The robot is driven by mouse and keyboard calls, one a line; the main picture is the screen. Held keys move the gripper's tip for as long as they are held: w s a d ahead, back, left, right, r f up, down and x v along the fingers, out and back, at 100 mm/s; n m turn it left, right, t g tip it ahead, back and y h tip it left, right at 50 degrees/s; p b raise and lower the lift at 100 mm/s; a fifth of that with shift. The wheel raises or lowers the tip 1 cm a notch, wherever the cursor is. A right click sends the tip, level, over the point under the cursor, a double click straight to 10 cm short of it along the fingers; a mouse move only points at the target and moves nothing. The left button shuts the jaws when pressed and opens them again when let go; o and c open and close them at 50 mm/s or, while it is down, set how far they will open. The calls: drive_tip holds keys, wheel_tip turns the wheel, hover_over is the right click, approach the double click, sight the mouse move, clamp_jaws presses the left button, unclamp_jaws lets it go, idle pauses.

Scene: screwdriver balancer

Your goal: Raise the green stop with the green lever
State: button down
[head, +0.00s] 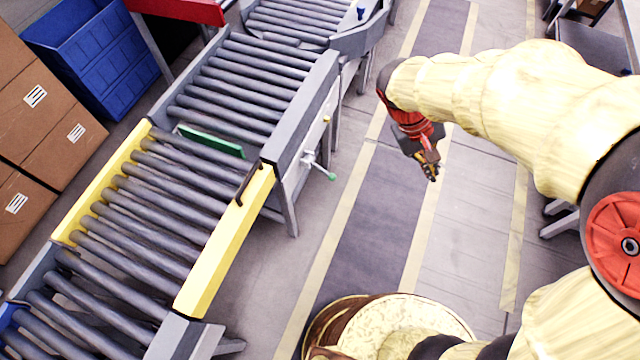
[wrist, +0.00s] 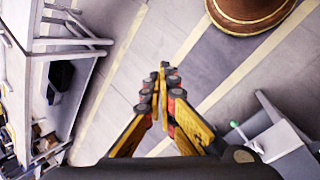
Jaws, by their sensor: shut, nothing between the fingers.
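The green stop (head: 212,141) is a flat green bar lying across the roller conveyor, at the joint between the yellow-railed section and the grey section. The green lever (head: 332,177) is a small rod with a green end on the conveyor's right side, pointing outward and down. Its green end also shows in the wrist view (wrist: 234,124), at the right. My gripper (head: 433,177) is in the air over the floor, to the right of the lever and apart from it. In the wrist view my gripper's fingertips (wrist: 164,68) are together with nothing between them.
The yellow-railed section (head: 225,250) has a dark handle (head: 247,185) near its far right corner. A blue crate (head: 95,50) and cardboard boxes (head: 40,110) stand left of the conveyor. Taped floor (head: 375,215) between the conveyor and my arm is clear.

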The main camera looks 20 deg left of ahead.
drive_tip(key=w+a+f+n+t+h+b, duration=0.1)
drive_tip(key=w+a+f+n+h, duration=0.1)
drive_tip(key=a+f, duration=0.35)
drive_tip(key=w+a+f+n+h+b, duration=0.1)
drive_tip(key=w+a+f+n, duration=0.1)
drive_tip(key=f, duration=0.7)
drive_tip(key=n+t+y+b, duration=0.3)
drive_tip(key=n+t+y, duration=0.3)
drive_tip(key=n+t, duration=0.85)
approach(320, 168)
drive_tip(key=s+f+m+t, duration=0.2)
drive_tip(key=s+f, duration=0.1)
drive_tip(key=f, duration=0.5)
drive_tip(key=shift+d, duration=0.45)
drive_tip(key=w+d+b, duration=0.1)
drive_tip(key=w+b, duration=0.1)
drive_tip(key=w, duration=0.7)
drive_tip(key=shift+w+d+r, duration=0.2)
drive_tip(key=shift+w, duration=0.2)
